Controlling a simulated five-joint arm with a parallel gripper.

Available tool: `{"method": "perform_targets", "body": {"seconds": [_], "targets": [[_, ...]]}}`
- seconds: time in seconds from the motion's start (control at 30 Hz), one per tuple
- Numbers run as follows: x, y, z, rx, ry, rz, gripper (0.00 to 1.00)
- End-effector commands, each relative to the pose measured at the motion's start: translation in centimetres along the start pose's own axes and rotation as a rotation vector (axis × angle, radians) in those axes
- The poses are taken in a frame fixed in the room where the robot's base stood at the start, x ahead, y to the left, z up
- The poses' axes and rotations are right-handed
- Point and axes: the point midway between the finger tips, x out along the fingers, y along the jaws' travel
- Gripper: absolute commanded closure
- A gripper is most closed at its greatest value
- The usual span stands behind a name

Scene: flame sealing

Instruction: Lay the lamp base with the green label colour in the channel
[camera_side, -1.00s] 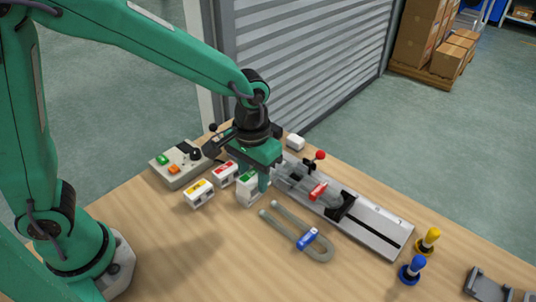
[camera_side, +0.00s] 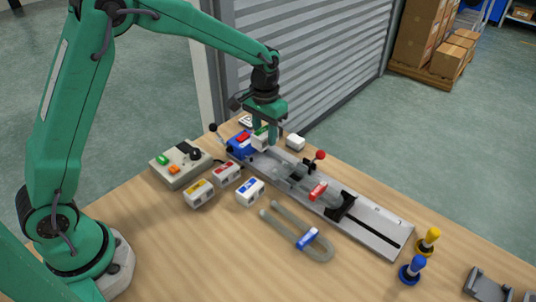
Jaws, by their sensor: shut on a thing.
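My gripper (camera_side: 264,133) is shut on the white lamp base with the green label (camera_side: 259,140). It holds the base over the left end of the grey rail fixture (camera_side: 377,237), next to a blue block with a red mark (camera_side: 239,146). The fingers partly hide the base. I cannot tell whether the base touches the fixture or hangs just above it. The channel under the base is hidden. A glass tube with a red label (camera_side: 317,191) lies in the fixture, to the right of the gripper.
Lamp bases with yellow (camera_side: 198,194), red (camera_side: 227,174) and blue (camera_side: 250,191) labels stand in front. A U-shaped tube with a blue label (camera_side: 307,239) lies on the table. A control box (camera_side: 180,165) is at left. A red-knobbed lever (camera_side: 320,156) rises behind the fixture.

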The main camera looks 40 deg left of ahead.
Motion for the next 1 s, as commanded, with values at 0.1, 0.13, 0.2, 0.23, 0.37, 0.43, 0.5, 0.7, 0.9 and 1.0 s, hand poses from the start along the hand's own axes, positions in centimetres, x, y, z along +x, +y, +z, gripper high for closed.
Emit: {"method": "perform_targets", "body": {"seconds": [0.1, 0.13, 0.2, 0.23, 0.37, 0.43, 0.5, 0.7, 0.9, 1.0], "targets": [[0.1, 0.0, 0.0, 0.000, 0.000, 0.000, 0.87], [0.2, 0.0, 0.0, 0.000, 0.000, 0.000, 0.87], [0.3, 0.0, 0.0, 0.000, -0.001, 0.000, 0.87], [0.4, 0.0, 0.0, 0.000, -0.001, 0.000, 0.87], [0.9, 0.0, 0.0, -0.001, 0.000, 0.000, 0.87], [1.2, 0.0, 0.0, -0.001, 0.000, 0.000, 0.87], [1.6, 0.0, 0.0, -0.001, -0.001, 0.000, 0.87], [2.7, 0.0, 0.0, -0.001, -0.001, 0.000, 0.87], [3.8, 0.0, 0.0, -0.001, -0.001, 0.000, 0.87], [4.4, 0.0, 0.1, -0.001, -0.002, 0.000, 0.87]]}}
